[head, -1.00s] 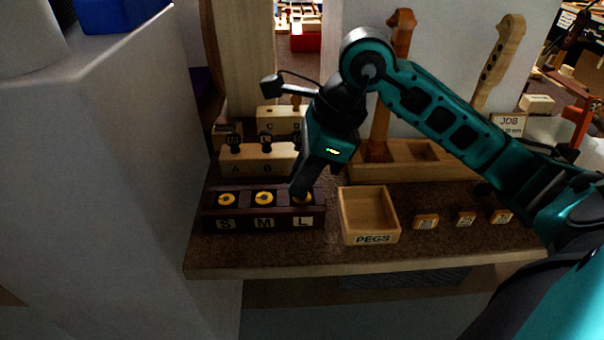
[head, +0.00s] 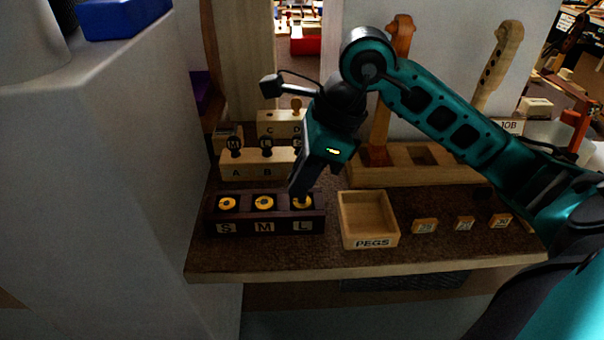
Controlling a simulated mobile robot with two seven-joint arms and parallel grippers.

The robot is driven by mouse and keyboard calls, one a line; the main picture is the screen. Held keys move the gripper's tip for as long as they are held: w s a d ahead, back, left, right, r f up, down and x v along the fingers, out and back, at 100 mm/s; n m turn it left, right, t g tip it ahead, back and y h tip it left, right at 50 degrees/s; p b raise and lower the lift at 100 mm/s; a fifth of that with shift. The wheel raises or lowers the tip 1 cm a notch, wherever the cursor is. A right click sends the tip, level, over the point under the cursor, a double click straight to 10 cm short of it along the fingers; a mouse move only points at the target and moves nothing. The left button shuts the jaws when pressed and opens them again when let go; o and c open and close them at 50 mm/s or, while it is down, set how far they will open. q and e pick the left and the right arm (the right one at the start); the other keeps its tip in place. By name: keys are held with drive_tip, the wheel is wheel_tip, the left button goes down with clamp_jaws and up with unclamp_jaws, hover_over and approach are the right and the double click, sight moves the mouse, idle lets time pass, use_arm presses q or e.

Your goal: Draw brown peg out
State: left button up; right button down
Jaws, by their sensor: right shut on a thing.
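My right gripper (head: 299,193) reaches down to the L place of a dark block (head: 234,228) marked S, M and L. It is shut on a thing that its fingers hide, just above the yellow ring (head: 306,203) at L. I cannot make out a brown peg there. A brown-orange peg head (head: 297,103) shows farther back, upright near the letter D on a pale block (head: 275,121), apart from the gripper. My left gripper is not in view.
More yellow rings sit at S (head: 227,203) and M (head: 264,202). Behind, a pale block (head: 243,173) holds dark round-headed pieces. An empty wooden PEGS tray (head: 348,243) stands to the right, then small labelled blocks (head: 425,226).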

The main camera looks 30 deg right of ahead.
drive_tip(key=shift+r, duration=0.15)
drive_tip(key=shift+r+p, duration=1.5)
drive_tip(key=shift+r, duration=0.4)
wheel_tip(320, 180, up, 7)
drive_tip(key=p, duration=0.5)
